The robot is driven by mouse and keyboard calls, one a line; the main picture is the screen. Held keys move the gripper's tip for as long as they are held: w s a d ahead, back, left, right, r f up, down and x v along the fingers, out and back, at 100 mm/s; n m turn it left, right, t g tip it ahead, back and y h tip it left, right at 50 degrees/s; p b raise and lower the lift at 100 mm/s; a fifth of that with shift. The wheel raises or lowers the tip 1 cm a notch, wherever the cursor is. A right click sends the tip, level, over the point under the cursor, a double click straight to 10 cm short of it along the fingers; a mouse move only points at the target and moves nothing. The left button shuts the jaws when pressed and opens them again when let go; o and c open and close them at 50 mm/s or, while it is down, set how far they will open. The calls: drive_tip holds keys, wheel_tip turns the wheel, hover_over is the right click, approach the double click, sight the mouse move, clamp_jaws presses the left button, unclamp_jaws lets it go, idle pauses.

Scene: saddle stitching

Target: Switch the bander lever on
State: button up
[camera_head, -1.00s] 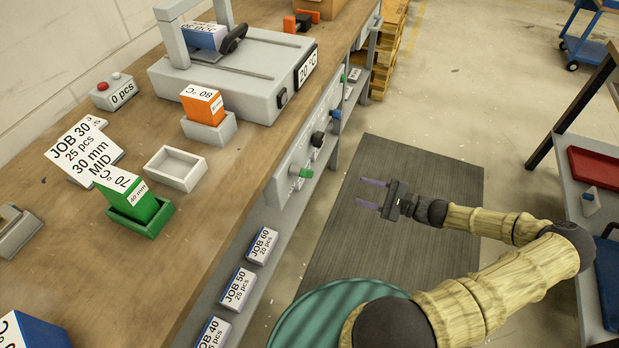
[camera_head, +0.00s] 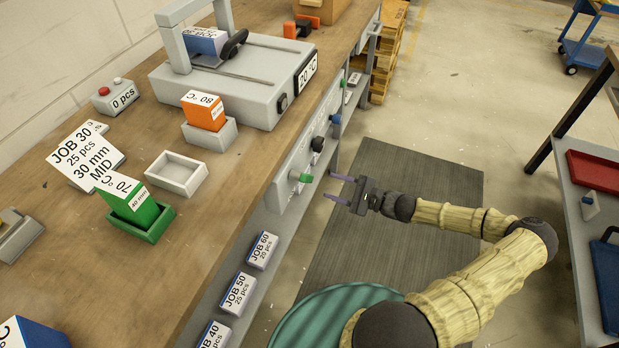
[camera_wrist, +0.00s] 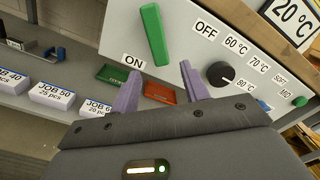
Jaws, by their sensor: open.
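The bander lever is a green handle on the front panel of the bench, in the head view (camera_head: 304,178) and large in the wrist view (camera_wrist: 154,35). It stands between the OFF label (camera_wrist: 206,30) on its right and the ON label (camera_wrist: 134,62) at its lower left. Its narrower end is near the ON label. My gripper (camera_head: 327,186) is open and empty, its purple fingers pointing at the panel just right of the lever. In the wrist view the fingertips (camera_wrist: 159,75) appear just below the lever. They look apart from it.
A black temperature knob (camera_wrist: 221,74) sits beside the lever, with a small green knob (camera_wrist: 300,101) further right. Below is a shelf with JOB boxes (camera_head: 238,290). The bander (camera_head: 235,78) stands on the bench. The floor mat (camera_head: 440,185) under my arm is clear.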

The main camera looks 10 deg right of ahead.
sight(312, 180)
drive_tip(key=x, duration=0.8)
drive_tip(key=shift+w+a, duration=0.15)
drive_tip(key=shift+a, duration=0.05)
clamp_jaws()
